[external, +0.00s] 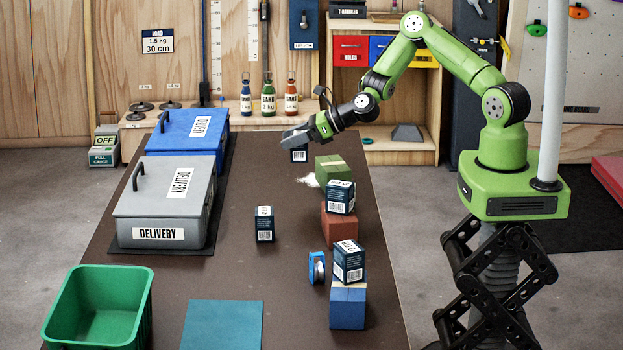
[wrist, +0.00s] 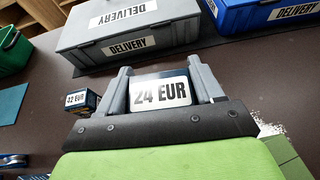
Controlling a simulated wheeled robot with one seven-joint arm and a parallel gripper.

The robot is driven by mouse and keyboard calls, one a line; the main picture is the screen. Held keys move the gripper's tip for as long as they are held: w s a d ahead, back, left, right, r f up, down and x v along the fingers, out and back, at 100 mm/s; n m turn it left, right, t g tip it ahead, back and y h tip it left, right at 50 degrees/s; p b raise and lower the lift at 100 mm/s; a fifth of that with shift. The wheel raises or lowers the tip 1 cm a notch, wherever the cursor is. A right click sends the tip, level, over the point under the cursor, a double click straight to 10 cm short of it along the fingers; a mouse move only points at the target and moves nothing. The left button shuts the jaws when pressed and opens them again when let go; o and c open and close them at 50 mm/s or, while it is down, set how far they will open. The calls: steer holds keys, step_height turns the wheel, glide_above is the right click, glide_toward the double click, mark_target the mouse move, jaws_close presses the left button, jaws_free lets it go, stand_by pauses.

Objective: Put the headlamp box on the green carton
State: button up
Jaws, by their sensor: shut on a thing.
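My gripper (external: 308,138) is shut on a small dark blue box (external: 299,155) with a barcode label, over the far part of the brown table. In the wrist view the box (wrist: 160,93) sits between both fingers, with "24 EUR" on its face. Whether it touches the table is unclear. No headlamp name is readable on it. The green carton (external: 333,170) stands on the table, right of and nearer than the held box, with a pale stripe on its bare top. A green piece at the lower right of the wrist view (wrist: 288,150) appears to be this carton.
Similar dark boxes stand on the red carton (external: 339,226), on the blue carton (external: 347,308) and on the table (external: 264,224). A white patch (external: 309,181) lies left of the green carton. Grey (external: 165,205) and blue (external: 190,137) delivery cases line the left side.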

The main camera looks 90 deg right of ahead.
step_height(320, 180, up, 5)
steer(key=b, duration=0.3)
glide_above(327, 164)
steer(key=shift+n, duration=0.3)
steer(key=f+b, duration=0.2)
steer(key=f, duration=0.8)
steer(key=shift+d+f+b, duration=0.15)
steer(key=shift+d+b, duration=0.05)
steer(key=shift+b, duration=0.2)
steer(key=o, duration=1.1)
